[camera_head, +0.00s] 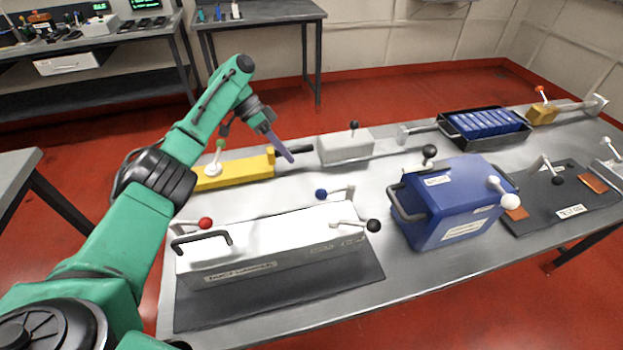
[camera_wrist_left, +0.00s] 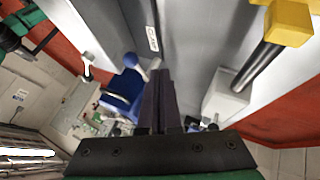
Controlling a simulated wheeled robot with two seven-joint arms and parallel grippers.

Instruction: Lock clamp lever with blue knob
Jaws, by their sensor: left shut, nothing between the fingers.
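The clamp lever with the blue knob (camera_head: 321,194) is at the back edge of the white box (camera_head: 255,240). Its short arm runs right from the knob to a metal pivot. My left gripper (camera_head: 288,154) is above the bench, behind and left of the blue knob, apart from it. Its fingers are shut and empty, and point down and to the right. In the left wrist view the two dark fingers (camera_wrist_left: 160,98) are together. My right gripper is in neither view.
The white box also has levers with a red knob (camera_head: 205,223) and a black knob (camera_head: 373,225). A blue box (camera_head: 440,225) stands to its right. A yellow block (camera_head: 235,172) and a grey block (camera_head: 345,147) lie behind.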

